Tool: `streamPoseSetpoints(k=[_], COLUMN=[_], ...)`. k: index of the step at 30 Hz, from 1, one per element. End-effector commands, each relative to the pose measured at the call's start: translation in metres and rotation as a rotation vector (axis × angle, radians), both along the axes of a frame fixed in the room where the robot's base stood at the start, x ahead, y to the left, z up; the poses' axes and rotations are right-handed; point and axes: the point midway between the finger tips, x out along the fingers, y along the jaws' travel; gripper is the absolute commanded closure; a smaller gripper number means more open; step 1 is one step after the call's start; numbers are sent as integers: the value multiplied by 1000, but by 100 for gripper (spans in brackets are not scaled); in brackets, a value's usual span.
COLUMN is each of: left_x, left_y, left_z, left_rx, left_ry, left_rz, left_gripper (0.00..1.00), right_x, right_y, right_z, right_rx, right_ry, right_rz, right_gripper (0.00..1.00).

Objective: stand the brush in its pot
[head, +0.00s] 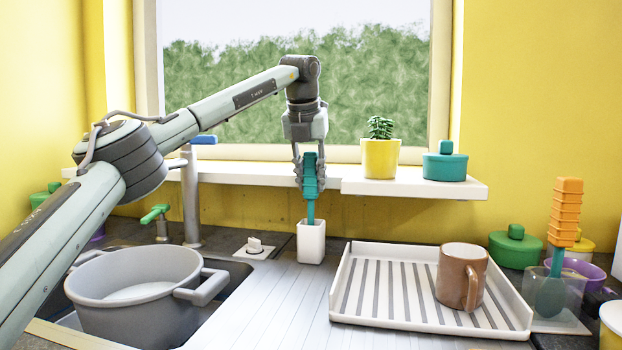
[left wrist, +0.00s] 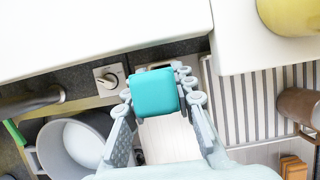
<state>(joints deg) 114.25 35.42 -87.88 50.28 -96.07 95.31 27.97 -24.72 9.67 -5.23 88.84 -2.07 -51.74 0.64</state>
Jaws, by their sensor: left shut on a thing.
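My left gripper (head: 311,182) is shut on the brush (head: 311,170), which has a teal ribbed handle and a thin shaft. The brush hangs upright, handle up. Its shaft runs down to the mouth of a small white square pot (head: 311,243) on the counter, and its lower end is hidden there. I cannot tell how deep it sits. In the left wrist view, the handle's square teal top (left wrist: 154,92) is between the fingers of my left gripper (left wrist: 160,100) and hides what is below. My right gripper is not in view.
A windowsill shelf (head: 415,185) with a yellow plant pot (head: 380,158) and teal lidded pot (head: 445,162) is close behind the gripper. A grey pan (head: 135,290) is left. A white dish tray (head: 375,310) with a brown mug (head: 461,277) and an orange-handled utensil (head: 566,212) are right.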

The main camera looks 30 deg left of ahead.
Motion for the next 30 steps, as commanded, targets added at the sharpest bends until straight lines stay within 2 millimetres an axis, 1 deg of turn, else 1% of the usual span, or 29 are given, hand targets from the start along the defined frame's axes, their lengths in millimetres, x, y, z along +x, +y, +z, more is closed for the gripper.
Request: streamPoseSetpoints(k=[7, 8, 12, 13, 23, 26, 28, 30], left_x=[0, 0, 0, 0, 0, -4, -8, -13], left_y=[0, 0, 0, 0, 1, -1, -3, -1], left_z=[-1, -1, -1, -1, -4, 8, 19, 31], left_rx=[0, 0, 0, 0, 2, 0, 0, -1], left_ry=[0, 0, 1, 1, 1, -2, -3, -2], left_rz=[0, 0, 0, 0, 1, 0, -1, 1], left_gripper=[100, 74, 56, 54, 54, 54, 54, 54], right_x=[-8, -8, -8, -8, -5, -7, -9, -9], right_y=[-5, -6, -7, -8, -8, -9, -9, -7], right_z=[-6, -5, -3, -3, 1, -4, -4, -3], right_rx=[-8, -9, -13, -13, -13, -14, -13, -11], right_ry=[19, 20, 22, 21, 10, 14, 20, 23], right_rz=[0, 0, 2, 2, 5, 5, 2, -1], right_gripper=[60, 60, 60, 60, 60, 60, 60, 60])
